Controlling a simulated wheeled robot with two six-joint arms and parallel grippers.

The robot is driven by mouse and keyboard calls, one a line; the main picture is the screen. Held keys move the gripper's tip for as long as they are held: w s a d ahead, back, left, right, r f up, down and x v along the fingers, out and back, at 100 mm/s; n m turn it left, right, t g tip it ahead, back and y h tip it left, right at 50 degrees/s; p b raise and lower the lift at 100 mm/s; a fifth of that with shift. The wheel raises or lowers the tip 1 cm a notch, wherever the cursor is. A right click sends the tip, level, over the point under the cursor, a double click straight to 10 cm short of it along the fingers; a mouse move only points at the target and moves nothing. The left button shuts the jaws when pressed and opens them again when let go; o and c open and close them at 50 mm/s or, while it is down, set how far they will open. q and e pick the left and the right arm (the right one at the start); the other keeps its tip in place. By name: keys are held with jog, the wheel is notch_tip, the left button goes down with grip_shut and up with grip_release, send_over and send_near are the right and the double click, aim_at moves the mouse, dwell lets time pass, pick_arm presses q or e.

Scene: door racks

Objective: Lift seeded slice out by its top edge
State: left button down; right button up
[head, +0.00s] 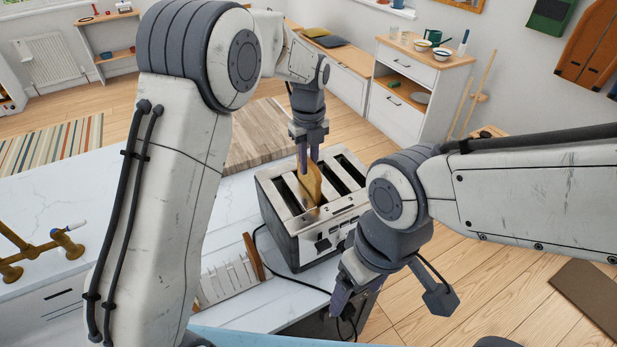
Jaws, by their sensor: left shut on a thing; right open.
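A steel toaster (310,225) with several parallel slots stands near the end of the white counter. A golden-brown bread slice (312,184) stands upright in one of its slots, with its upper part above the top. My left gripper (307,160) reaches down from above and is shut on the top edge of this slice. Seeds on it are too small to make out. The slice's lower part is hidden in the slot. My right gripper (352,300) is open and empty, in front of the toaster and lower right of it.
A black cord runs from the toaster across the counter. A brass tap (40,247) is at the far left. A white cabinet (418,85) with bowls stands behind.

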pick_arm(q)
notch_tip(320, 180, up, 5)
jog(key=shift+f+b, duration=0.1)
jog(key=shift+b, duration=0.45)
notch_tip(320, 180, up, 3)
jog(key=shift+p, duration=0.7)
notch_tip(320, 180, up, 8)
jog(key=p, duration=0.7)
jog(key=shift+p, duration=0.4)
